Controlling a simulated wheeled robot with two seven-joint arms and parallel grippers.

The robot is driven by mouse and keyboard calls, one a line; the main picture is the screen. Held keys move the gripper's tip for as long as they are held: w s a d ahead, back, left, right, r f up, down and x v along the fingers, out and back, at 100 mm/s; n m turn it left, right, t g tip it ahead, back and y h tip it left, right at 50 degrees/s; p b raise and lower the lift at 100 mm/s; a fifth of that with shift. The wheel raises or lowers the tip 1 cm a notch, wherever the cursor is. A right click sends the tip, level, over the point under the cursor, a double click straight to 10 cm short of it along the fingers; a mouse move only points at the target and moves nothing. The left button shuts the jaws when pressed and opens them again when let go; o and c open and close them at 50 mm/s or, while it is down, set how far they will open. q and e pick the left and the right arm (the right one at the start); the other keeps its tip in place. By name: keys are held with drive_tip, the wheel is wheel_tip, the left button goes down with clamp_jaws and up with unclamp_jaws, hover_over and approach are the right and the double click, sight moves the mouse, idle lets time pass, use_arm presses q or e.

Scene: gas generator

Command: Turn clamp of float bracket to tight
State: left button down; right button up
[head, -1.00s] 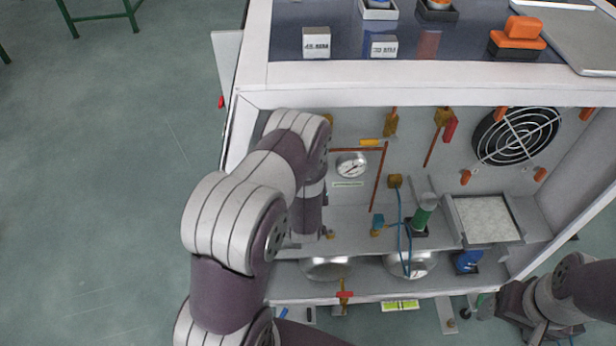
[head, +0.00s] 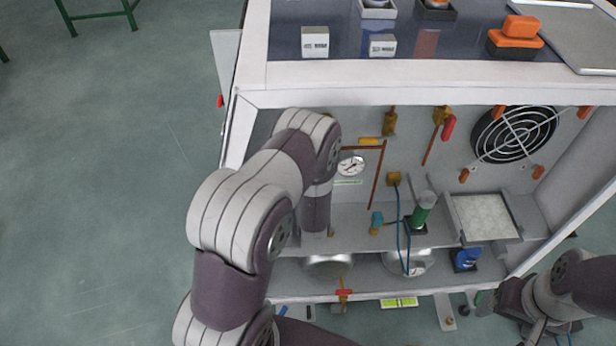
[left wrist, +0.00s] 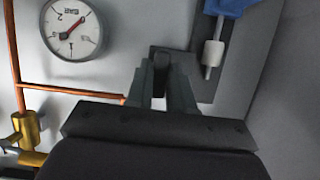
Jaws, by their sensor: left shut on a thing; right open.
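In the left wrist view a dark grey bracket plate (left wrist: 206,88) is fixed to the light grey panel. It carries a blue part (left wrist: 230,7) and a white cylinder (left wrist: 212,53). My left gripper (left wrist: 162,82) is shut on a small dark piece at the left end of this plate, which looks like the clamp. The fingers hide most of the piece, so I cannot tell its angle. In the head view my left arm hides the bracket and left gripper. My right gripper (head: 486,302) is open and empty at the lower right, in front of the cabinet.
A round gauge (left wrist: 73,27) and copper pipe (left wrist: 70,92) are left of the left gripper, with a brass valve (left wrist: 25,130) lower left.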

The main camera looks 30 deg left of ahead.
use_arm(q)
drive_tip(key=c, duration=1.1)
unclamp_jaws()
drive_tip(key=p+v, duration=0.1)
drive_tip(key=v, duration=1.1)
drive_tip(key=shift+s+d+r, duration=0.1)
drive_tip(key=shift+s+d, duration=0.1)
drive_tip(key=shift+s, duration=0.1)
